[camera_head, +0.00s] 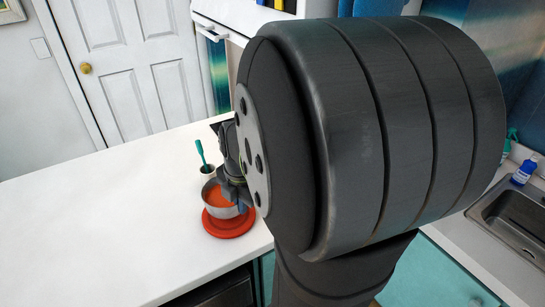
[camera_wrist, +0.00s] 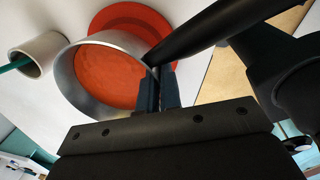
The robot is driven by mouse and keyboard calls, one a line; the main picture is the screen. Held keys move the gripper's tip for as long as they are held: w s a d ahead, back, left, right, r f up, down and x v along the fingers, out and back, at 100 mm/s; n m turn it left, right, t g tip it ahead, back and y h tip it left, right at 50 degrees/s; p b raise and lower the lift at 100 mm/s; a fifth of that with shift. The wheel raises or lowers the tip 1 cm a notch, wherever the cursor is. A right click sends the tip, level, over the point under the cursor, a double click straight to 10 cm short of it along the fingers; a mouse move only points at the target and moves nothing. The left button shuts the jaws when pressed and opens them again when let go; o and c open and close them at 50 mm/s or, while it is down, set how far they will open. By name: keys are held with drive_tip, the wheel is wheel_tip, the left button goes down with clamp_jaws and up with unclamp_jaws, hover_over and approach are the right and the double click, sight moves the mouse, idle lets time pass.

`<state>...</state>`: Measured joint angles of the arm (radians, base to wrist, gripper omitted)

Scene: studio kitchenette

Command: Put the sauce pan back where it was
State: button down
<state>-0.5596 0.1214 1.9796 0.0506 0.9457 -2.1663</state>
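The sauce pan (camera_head: 221,211) is a small silver pot with orange sauce inside and a black handle. In the head view it is at or just above a round red mat (camera_head: 236,230), and I cannot tell if it touches it. My gripper (camera_head: 234,185) is at the pan, partly hidden by my arm. In the wrist view, my gripper's two fingers (camera_wrist: 159,85) are close together where the pan's rim (camera_wrist: 68,88) meets its handle (camera_wrist: 220,27), and look shut on it. The red mat (camera_wrist: 125,15) shows behind the pan, off-centre from it.
The white counter (camera_head: 90,220) is clear to the left. A sink (camera_head: 515,215) and a blue-white bottle (camera_head: 523,172) are at the right.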

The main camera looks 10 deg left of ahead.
drive_tip(key=shift+f, duration=1.9)
drive_tip(key=shift+f, duration=0.15)
drive_tip(key=c, duration=1.6)
unclamp_jaws()
drive_tip(key=r, duration=0.8)
drive_tip(key=d+r, duration=0.1)
drive_tip(key=r, duration=0.3)
drive_tip(key=shift+s+r, duration=0.15)
drive_tip(key=shift+s, duration=0.2)
